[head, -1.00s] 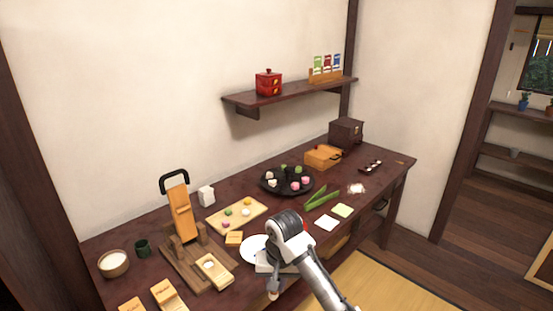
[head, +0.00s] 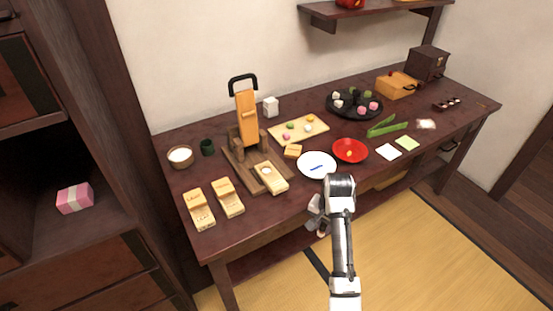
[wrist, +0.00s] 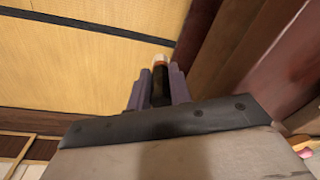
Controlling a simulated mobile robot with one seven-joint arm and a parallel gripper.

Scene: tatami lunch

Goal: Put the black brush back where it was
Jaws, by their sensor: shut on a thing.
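The black brush (wrist: 160,84) is between the fingers of my gripper (wrist: 158,88) in the wrist view. It has a dark body, a brownish band and a pale tip pointing away from the gripper. In the head view my gripper (head: 317,216) hangs at the front edge of the dark wooden table (head: 290,204), in front of the white plate.
A dark cabinet (head: 60,248) stands left. Open tatami lies in front.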

